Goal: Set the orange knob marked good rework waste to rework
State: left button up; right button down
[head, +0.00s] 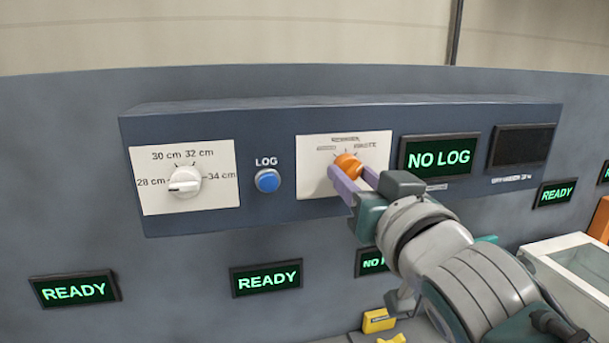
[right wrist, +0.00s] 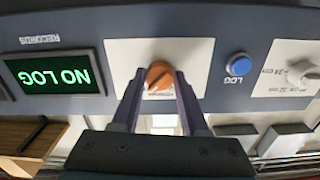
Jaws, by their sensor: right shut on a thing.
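The orange knob (head: 348,166) sits on a white plate (head: 313,182) on the dark blue-grey panel, with small labels around its upper side that are too small to read surely. My right gripper (head: 354,177) is shut on the knob, its two purple fingers on either side. In the right wrist view the orange knob (right wrist: 159,76) shows between the fingertips (right wrist: 160,84). Which label the knob's pointer faces I cannot tell. My left gripper is in neither view.
A white length knob (head: 185,181) and a blue LOG button (head: 267,181) are left of the orange knob. A NO LOG display (head: 439,157) and a dark blank display (head: 521,146) are to its right. Several READY displays (head: 266,279) hang lower. A yellow block (head: 378,321) lies below.

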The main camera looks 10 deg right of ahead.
jog(key=shift+n, duration=0.3)
jog(key=n, duration=0.3)
jog(key=shift+n, duration=0.3)
jog(key=shift+d+n+b, duration=0.1)
jog(key=shift+n+b, duration=0.2)
jog(key=shift+n, duration=1.9)
jog(key=shift+c, duration=2.1)
grip_release()
jog(key=shift+s, duration=0.1)
